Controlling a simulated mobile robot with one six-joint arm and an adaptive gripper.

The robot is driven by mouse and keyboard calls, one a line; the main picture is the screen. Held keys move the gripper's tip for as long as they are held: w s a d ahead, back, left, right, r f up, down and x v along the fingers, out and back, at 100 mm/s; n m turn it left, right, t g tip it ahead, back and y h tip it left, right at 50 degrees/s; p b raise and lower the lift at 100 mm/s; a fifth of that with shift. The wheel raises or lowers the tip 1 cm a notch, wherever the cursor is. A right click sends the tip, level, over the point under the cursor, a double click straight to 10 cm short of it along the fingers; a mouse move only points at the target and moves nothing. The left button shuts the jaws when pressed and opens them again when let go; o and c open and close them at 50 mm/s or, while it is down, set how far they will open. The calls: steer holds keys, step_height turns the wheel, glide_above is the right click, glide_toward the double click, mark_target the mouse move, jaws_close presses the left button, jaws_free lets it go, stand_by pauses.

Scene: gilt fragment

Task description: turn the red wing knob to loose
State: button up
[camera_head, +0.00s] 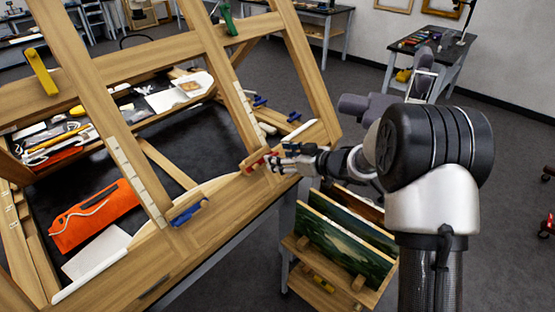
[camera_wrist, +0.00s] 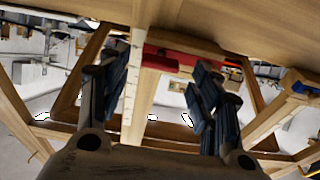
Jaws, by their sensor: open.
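The red wing knob (camera_head: 257,162) sits on the lower rail of the wooden frame (camera_head: 212,205), near its right end. In the wrist view the red knob (camera_wrist: 160,62) shows as a red block below a longer red bar, between and beyond my fingers. My gripper (camera_head: 277,161) reaches in from the right with its fingertips close to the knob. In the wrist view my gripper (camera_wrist: 160,80) is open, one dark finger on each side, with nothing held. I cannot tell whether a finger touches the knob.
A blue knob (camera_head: 187,213) sits further left on the rail. A yellow knob (camera_head: 41,72) and a green knob (camera_head: 229,20) are on the upper rail. An orange pouch (camera_head: 95,215) lies on the dark tabletop behind the frame. A rack of paintings (camera_head: 342,240) stands below my arm.

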steer(key=shift+x, duration=1)
steer(key=c, duration=1.1)
